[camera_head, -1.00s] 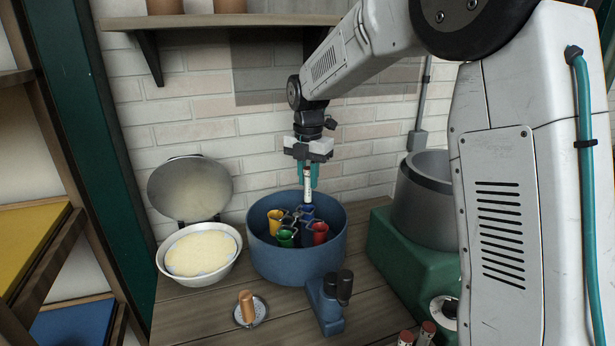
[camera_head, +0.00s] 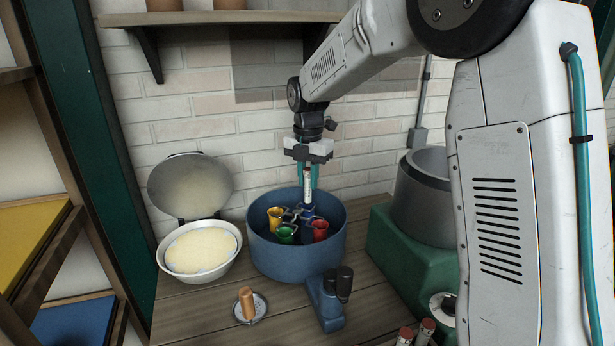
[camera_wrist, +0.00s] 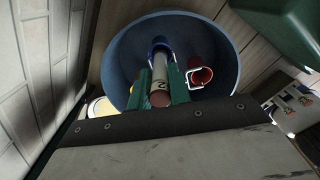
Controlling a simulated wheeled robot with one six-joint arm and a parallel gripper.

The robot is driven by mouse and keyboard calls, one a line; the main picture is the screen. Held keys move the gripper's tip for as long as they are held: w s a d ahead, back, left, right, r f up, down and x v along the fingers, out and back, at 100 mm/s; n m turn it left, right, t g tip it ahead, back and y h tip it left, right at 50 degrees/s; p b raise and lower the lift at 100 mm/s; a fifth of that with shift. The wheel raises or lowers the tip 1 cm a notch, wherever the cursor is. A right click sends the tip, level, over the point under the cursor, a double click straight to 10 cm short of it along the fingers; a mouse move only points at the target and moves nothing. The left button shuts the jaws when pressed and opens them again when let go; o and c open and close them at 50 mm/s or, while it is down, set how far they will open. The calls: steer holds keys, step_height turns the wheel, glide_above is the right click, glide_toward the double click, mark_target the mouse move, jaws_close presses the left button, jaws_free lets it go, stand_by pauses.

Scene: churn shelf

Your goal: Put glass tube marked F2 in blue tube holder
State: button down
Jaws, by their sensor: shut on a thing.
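The glass tube (camera_head: 308,185) is pale and upright between the fingers of my gripper (camera_head: 308,182), which is shut on it. In the wrist view the tube (camera_wrist: 160,72) shows a dark "2" near its reddish-brown end; any letter beside it is hidden. The tube's far end meets the round rim of the blue tube holder (camera_wrist: 161,43), which appears to surround it; how deep it sits I cannot tell. The holder stands inside the blue round tub (camera_head: 262,250), among yellow (camera_head: 275,217), green (camera_head: 287,234) and red (camera_head: 320,229) holders.
A white bowl with pale contents (camera_head: 201,250) and a raised lid stands left of the tub. A small dish with an orange-brown peg (camera_head: 246,303) and a blue device (camera_head: 325,305) are in front. A green-based machine (camera_head: 400,255) stands right. The brick wall is close behind.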

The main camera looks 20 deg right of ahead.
mark_target(308, 168)
steer(key=shift+f, duration=2.65)
stand_by(0.8)
steer(key=c, duration=0.9)
jaws_free()
steer(key=shift+r, duration=0.1)
steer(key=shift+r, duration=4.5)
